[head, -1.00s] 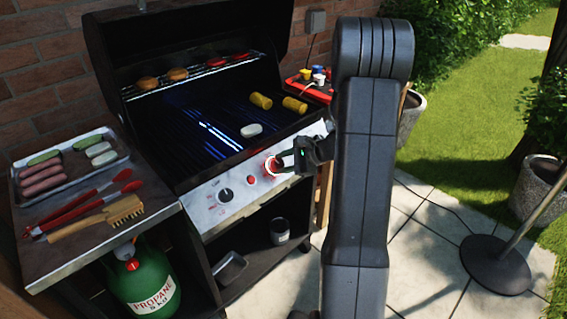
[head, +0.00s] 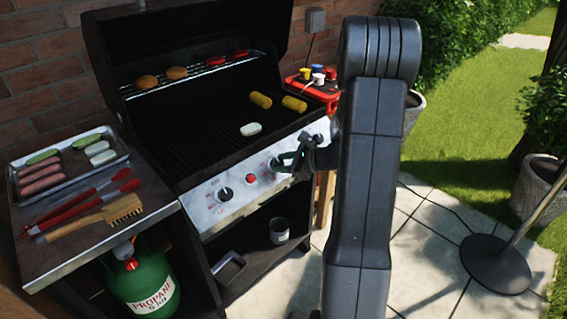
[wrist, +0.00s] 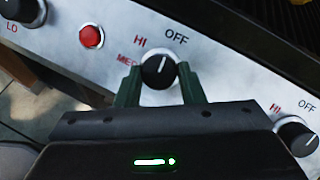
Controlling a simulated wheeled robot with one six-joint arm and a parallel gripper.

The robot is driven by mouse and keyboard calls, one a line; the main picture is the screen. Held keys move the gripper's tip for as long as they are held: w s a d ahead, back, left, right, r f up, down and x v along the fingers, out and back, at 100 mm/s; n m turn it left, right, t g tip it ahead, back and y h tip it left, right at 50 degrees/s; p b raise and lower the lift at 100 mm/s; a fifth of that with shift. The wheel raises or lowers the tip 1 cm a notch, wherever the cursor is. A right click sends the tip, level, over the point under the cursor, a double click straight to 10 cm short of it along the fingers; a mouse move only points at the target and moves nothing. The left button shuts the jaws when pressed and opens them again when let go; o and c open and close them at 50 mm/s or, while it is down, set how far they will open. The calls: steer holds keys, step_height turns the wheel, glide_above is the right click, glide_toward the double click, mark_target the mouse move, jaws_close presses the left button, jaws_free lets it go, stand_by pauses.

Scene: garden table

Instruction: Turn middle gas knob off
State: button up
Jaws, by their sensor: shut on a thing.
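The middle gas knob (wrist: 158,70) is black with a white pointer line. In the wrist view its pointer tilts slightly right of upright, toward the printed OFF label (wrist: 176,40). HI and MED labels lie to its left. My gripper (wrist: 159,84) is shut on this knob, one green-grey finger on each side. In the head view my gripper (head: 290,160) reaches the grill's silver control panel (head: 240,200), and the middle knob is partly hidden behind it. The cooking grate (head: 190,138) is dark, with no flame showing.
A red button (wrist: 91,36) and the left knob (head: 225,194) are to the left; the right knob (wrist: 297,135) is close on the right. The side shelf (head: 60,262) holds a food tray and tools above a green propane tank (head: 143,287).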

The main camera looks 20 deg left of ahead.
steer(key=o, duration=1)
steer(key=v, duration=1.3)
steer(key=shift+d+r, duration=0.15)
steer(key=shift+d, duration=0.25)
steer(key=x, duration=1.4)
steer(key=shift+r, duration=0.1)
steer(key=shift+d, duration=0.15)
